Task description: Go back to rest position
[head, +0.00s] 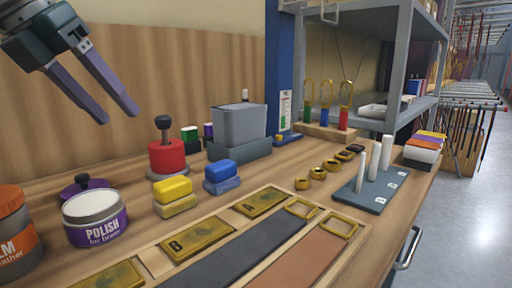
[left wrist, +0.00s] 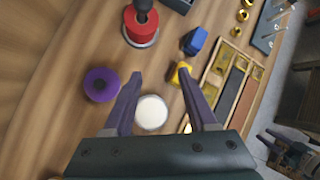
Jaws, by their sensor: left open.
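My left gripper (head: 92,95) is at the upper left of the head view, raised above the workbench, with its two purple fingers apart and nothing between them. In the left wrist view its open fingers (left wrist: 160,85) point over the bench, with the open polish tin (left wrist: 151,112) showing below between them. In the head view that tin (head: 96,217) stands on the bench with white contents, its purple lid (head: 82,187) lying behind it. My right gripper is not in the head view.
The wooden bench holds a red knobbed pot (head: 167,157), yellow block (head: 173,190), blue block (head: 221,172), grey bin (head: 238,122), a wooden tray with brass plates (head: 190,240), and a peg board (head: 372,192). A grey shelf rack (head: 395,70) stands behind; open floor (head: 485,220) lies right.

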